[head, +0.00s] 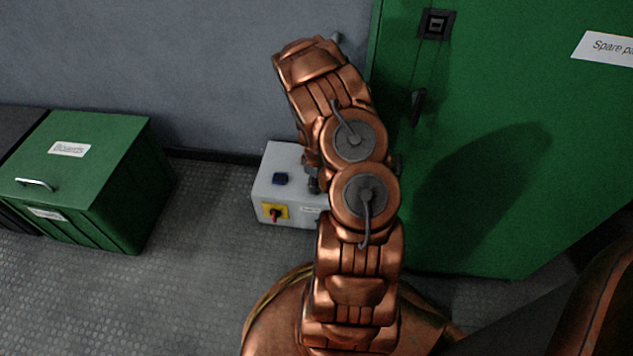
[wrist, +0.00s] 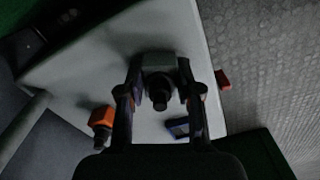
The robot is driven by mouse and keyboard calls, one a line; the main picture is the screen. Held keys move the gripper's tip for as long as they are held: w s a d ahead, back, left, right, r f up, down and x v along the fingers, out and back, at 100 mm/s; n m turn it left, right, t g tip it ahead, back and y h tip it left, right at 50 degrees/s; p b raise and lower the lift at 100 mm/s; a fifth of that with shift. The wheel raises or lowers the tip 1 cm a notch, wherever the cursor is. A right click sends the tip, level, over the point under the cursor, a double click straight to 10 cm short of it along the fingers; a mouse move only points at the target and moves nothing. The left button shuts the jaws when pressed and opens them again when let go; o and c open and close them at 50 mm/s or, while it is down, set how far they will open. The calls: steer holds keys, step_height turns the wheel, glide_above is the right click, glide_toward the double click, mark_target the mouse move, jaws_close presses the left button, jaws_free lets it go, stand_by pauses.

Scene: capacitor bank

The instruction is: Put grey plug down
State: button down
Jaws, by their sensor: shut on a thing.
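In the wrist view my gripper (wrist: 160,66) is shut on the grey plug (wrist: 159,90), a squat grey block with a dark round end between the two fingers. The pale box (wrist: 90,62) lies behind them; whether the plug touches it I cannot tell. In the head view a dark part of my gripper (head: 313,180) shows at the right of the pale grey box (head: 265,190), mostly hidden by my arm, and the plug cannot be made out. A blue socket (head: 281,179) is on the box top; it also shows in the wrist view (wrist: 178,128).
An orange plug (wrist: 102,117) stands on the box. A red switch (head: 275,214) on a yellow plate is on the box front. A green cabinet (head: 480,200) stands at the right and a green lidded crate (head: 110,145) at the left. Floor between crate and box is clear.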

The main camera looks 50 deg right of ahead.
steer(key=shift+f, duration=0.2)
steer(key=c, duration=0.8)
jaws_free()
